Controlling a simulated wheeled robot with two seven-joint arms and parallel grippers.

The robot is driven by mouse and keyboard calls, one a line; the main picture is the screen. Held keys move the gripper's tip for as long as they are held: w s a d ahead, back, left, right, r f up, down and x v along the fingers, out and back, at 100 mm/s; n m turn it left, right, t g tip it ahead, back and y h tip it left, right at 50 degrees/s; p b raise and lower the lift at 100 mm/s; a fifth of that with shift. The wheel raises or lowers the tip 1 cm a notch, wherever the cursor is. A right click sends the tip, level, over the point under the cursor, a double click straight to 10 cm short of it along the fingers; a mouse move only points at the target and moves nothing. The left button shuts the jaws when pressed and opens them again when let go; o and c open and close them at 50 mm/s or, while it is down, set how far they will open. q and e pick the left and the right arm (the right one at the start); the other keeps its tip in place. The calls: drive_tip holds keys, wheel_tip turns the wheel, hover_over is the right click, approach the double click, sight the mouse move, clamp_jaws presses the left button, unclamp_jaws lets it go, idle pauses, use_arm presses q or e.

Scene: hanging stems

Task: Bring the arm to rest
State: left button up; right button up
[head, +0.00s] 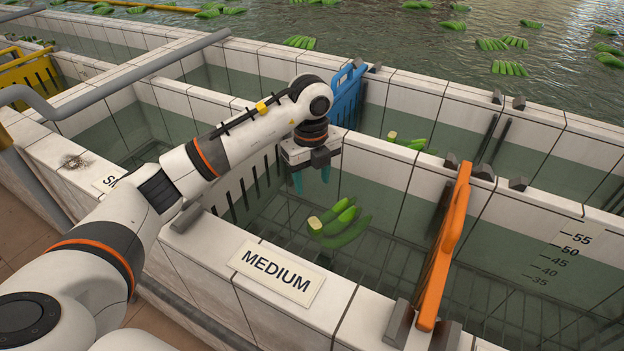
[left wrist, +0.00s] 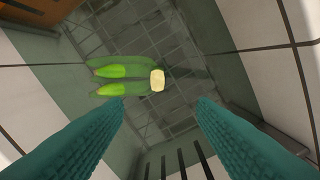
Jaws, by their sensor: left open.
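My left arm reaches in from the left in the head view, and its gripper (head: 312,180) hangs pointing down over the compartment labelled MEDIUM. Its two teal fingers are apart with nothing between them; the left wrist view shows them spread wide too (left wrist: 160,105). A green banana bunch with a pale cut end (head: 342,226) floats in the water just below and right of the fingertips. The same bunch shows in the left wrist view (left wrist: 112,70), beyond the fingers and apart from them. My right gripper is not in view.
An orange gate (head: 447,245) stands at the right of the compartment and a blue gate (head: 346,97) behind the gripper. White tiled walls divide the water tanks. A MEDIUM sign (head: 276,273) sits on the front wall. Another green bunch (head: 408,143) floats in the tank behind.

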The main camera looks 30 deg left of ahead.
use_arm(q)
wheel_tip(320, 180, up, 13)
drive_tip(key=p, duration=0.8)
drive_tip(key=shift+p, duration=0.4)
drive_tip(key=shift+f, duration=0.15)
